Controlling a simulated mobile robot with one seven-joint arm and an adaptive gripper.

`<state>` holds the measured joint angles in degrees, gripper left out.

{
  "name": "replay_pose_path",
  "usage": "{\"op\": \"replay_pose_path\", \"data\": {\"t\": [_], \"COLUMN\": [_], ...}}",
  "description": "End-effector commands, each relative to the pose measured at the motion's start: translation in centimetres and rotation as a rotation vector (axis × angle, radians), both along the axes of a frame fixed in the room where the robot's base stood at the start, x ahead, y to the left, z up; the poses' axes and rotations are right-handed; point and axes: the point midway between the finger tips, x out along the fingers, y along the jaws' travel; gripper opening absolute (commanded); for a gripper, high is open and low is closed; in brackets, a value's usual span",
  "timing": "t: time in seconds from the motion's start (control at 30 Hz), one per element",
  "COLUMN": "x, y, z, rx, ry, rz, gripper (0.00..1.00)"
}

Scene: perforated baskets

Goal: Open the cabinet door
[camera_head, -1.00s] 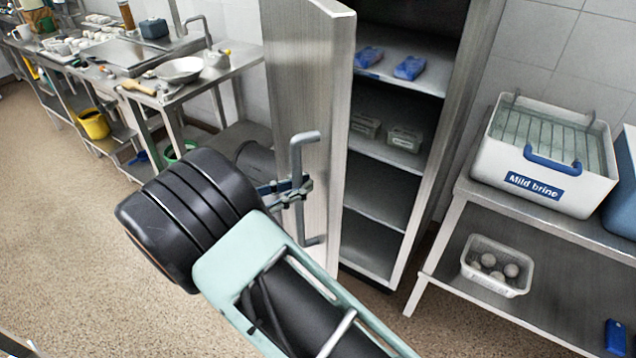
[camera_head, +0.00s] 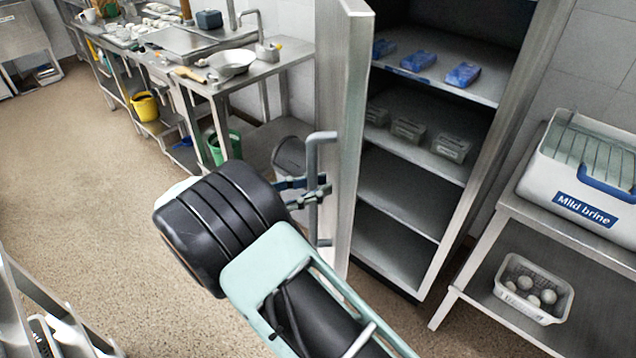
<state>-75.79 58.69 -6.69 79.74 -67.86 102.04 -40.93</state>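The cabinet (camera_head: 425,187) is a tall steel unit with several shelves, and its inside is in plain view. Its door (camera_head: 349,110) stands swung well open on the left, seen nearly edge-on. A vertical bar handle (camera_head: 313,205) is on the door's outer face. My gripper (camera_head: 314,190) is at the middle of the handle, with its fingers on both sides of the bar and apparently closed around it. The arm partly hides the gripper's base and the lower door.
Blue packs (camera_head: 463,75) and small baskets (camera_head: 452,147) lie on the cabinet shelves. A steel table (camera_head: 535,232) at right carries a brine container (camera_head: 545,181) and a perforated basket (camera_head: 508,293). A sink counter (camera_head: 255,72) stands at back left. Open floor (camera_head: 90,180) lies at left.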

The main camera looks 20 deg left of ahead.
Motion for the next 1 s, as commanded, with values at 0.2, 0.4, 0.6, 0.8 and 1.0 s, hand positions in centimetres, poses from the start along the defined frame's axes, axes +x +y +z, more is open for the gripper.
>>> {"op": "replay_pose_path", "data": {"t": [0.2,0.4,0.6,0.8,1.0], "x": [0.1,0.1,-1.8,-5.2,-7.7], "y": [0.0,0.2,1.9,4.9,7.1], "z": [0.0,0.1,0.0,-0.1,0.0], "rx": [0.002,0.004,0.003,0.004,0.004], "ry": [-0.001,-0.002,-0.001,-0.001,-0.002], "rz": [0.002,0.003,0.006,0.007,0.005], "gripper": [0.33,0.33,0.33,0.33,0.33]}}
